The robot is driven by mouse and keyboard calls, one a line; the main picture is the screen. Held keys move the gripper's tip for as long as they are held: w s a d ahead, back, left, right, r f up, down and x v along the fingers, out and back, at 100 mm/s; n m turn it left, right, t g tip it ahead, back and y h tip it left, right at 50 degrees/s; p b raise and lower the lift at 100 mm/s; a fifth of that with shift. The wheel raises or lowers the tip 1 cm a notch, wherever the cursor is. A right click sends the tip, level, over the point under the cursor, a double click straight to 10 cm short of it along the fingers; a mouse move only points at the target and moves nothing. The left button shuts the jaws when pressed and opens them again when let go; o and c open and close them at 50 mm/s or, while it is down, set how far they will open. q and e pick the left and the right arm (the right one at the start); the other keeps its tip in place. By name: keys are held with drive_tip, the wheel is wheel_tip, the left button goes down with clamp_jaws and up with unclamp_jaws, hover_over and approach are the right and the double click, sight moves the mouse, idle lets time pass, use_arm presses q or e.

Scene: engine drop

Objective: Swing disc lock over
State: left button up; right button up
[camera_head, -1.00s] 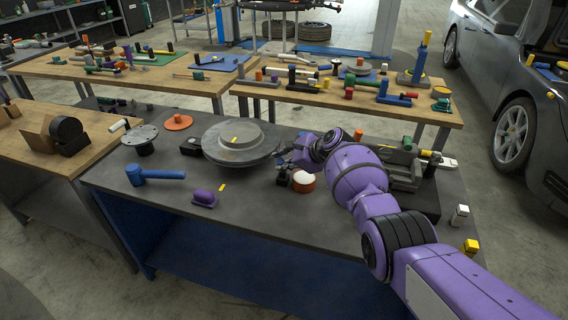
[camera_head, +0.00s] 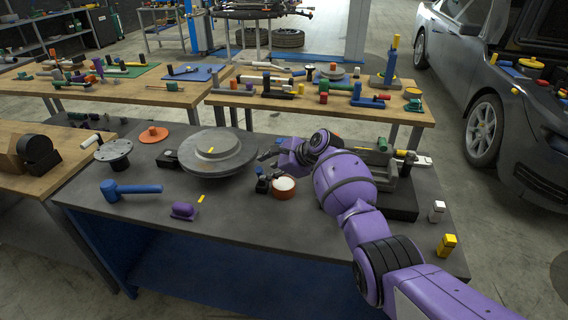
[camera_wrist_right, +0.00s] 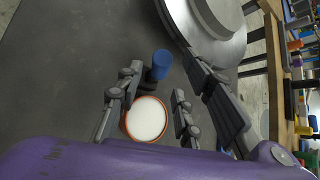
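A large grey disc (camera_head: 225,160) with a raised hub lies on the dark workbench. A yellow strip (camera_head: 210,150) shows on its hub; I cannot tell whether it is the lock. My right gripper (camera_head: 270,159) is just right of the disc, and no grip on the disc shows. In the right wrist view the gripper (camera_wrist_right: 160,85) has its fingers spread with nothing clamped between them. Below them show a white-topped orange round container (camera_wrist_right: 146,119) and a blue knob (camera_wrist_right: 161,64) on a dark base. The disc (camera_wrist_right: 207,25) shows at the upper right. My left gripper is not in view.
On the workbench (camera_head: 235,225) are a blue hammer (camera_head: 130,189), a purple object (camera_head: 183,211), a flanged dark part (camera_head: 115,153) and an orange disc (camera_head: 153,134). A dark fixture (camera_head: 400,204) stands behind my right arm. The front middle is mostly clear.

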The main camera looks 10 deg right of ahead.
drive_tip(key=v, duration=0.8)
drive_tip(key=shift+s, duration=0.1)
